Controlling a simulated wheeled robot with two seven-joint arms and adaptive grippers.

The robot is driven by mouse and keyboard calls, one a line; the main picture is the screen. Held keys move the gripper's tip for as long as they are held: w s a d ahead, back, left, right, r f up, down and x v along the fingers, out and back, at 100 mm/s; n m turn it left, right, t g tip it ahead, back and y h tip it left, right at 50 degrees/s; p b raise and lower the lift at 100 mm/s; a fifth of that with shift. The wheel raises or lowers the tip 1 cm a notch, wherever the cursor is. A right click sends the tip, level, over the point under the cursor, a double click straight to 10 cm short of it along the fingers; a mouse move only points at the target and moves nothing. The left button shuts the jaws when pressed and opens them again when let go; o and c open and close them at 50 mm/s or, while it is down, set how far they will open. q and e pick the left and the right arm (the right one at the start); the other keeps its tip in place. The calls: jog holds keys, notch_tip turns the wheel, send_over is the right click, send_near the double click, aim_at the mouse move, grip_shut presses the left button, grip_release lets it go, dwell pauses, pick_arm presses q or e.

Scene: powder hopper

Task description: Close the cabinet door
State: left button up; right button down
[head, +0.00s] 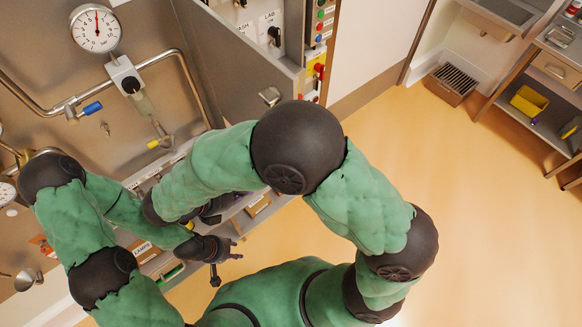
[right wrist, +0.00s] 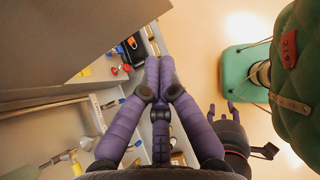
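The cabinet door (head: 225,50) is a grey metal panel standing swung out, with a small handle (head: 270,97) near its lower outer corner. In the right wrist view a large grey panel, apparently the same door (right wrist: 70,35), fills the upper left. My right gripper (right wrist: 158,62) has its purple fingers drawn together at the tips, nothing visible between them, to the right of that panel. In the head view it is mostly hidden by my arm. My left gripper (head: 225,263) hangs low by the drawers, fingers spread and empty; it also shows in the right wrist view (right wrist: 232,112).
A gauge (head: 96,28) and bent pipes (head: 170,62) are on the metal wall at left. A control panel (head: 318,30) with buttons is beside the door. A shelf with a yellow bin (head: 529,101) stands far right. The floor (head: 480,220) between is clear.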

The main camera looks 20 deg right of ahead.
jog(key=d+r+x, duration=0.1)
jog(key=r+x, duration=0.1)
jog(key=x, duration=1)
jog(key=shift+w+d+f+p, duration=0.3)
jog(key=shift+w+d, duration=0.15)
jog(key=shift+d, duration=0.2)
